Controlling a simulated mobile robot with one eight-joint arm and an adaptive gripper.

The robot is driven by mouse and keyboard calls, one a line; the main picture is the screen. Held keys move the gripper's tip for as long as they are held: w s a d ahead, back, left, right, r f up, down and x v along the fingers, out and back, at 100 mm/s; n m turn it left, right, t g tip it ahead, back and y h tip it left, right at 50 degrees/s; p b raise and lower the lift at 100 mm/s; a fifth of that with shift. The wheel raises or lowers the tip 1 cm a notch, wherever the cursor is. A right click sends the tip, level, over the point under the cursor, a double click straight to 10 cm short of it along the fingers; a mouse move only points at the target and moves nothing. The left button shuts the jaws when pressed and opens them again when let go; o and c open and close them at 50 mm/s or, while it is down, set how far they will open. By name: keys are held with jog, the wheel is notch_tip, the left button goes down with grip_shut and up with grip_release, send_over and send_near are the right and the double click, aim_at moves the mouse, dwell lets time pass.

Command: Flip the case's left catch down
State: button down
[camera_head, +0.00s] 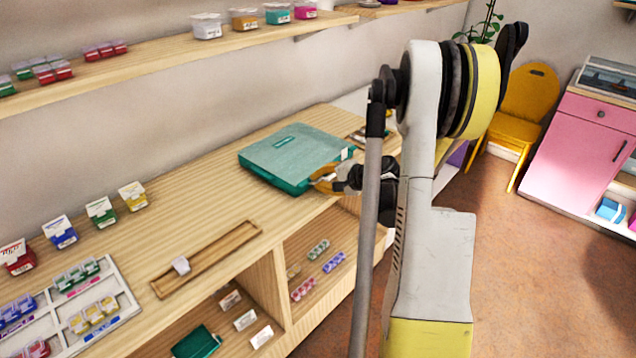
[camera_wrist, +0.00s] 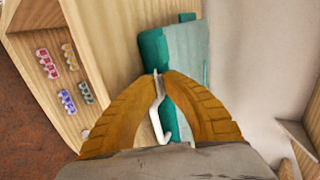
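A teal case (camera_head: 290,150) with a paler lid lies closed on the wooden counter. In the wrist view the case (camera_wrist: 155,50) stands ahead of the fingers, partly covered by them. My gripper (camera_head: 318,181) has orange fingers and is at the case's front edge. In the wrist view the tips of my gripper (camera_wrist: 159,74) come together at that edge. A pale bent strip (camera_wrist: 158,125) shows between the fingers; I cannot tell whether it is a catch or the handle, or whether it is gripped. A small white piece (camera_head: 345,153) sits at the front edge's right end. The left catch cannot be made out.
A narrow wooden tray (camera_head: 205,262) and small colored bead boxes (camera_head: 100,211) stand left on the counter. Bead packs (camera_head: 318,250) lie on the shelf below. A wall shelf (camera_head: 170,62) runs above. The counter between tray and case is clear.

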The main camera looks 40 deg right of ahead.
jog(key=f+t+b, duration=0.1)
jog(key=b, duration=0.1)
jog(key=shift+s+f+b, duration=0.15)
jog(key=shift+f+b, duration=0.05)
jog(key=shift+b, duration=0.15)
jog(key=shift+t+b, duration=0.4)
jog(key=shift+b, duration=0.05)
jog(key=shift+r, duration=0.3)
jog(key=c, duration=1.5)
grip_release()
jog(key=shift+s, duration=0.1)
